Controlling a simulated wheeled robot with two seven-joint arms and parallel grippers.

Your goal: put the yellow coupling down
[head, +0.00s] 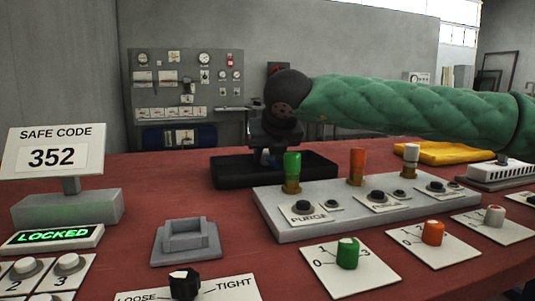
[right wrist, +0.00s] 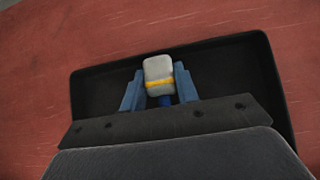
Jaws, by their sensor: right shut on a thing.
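The yellow coupling (right wrist: 158,77) is a pale grey block with a yellow band and a blue part below it, seen in the right wrist view. My right gripper (right wrist: 158,88) is shut on it, with one blue finger on each side. In the head view my right gripper (head: 267,156) points down over the black tray (head: 230,173), behind the grey panel. The coupling is hard to make out there. The tray also fills the background of the right wrist view (right wrist: 225,70). I cannot tell whether the coupling touches the tray floor. My left gripper is not in view.
A grey panel (head: 290,225) with green, orange and white upright fittings stands just in front of the tray. A yellow cloth-like item (head: 430,152) lies to the right. A safe code sign (head: 55,150) and a grey socket block (head: 186,240) stand at the left.

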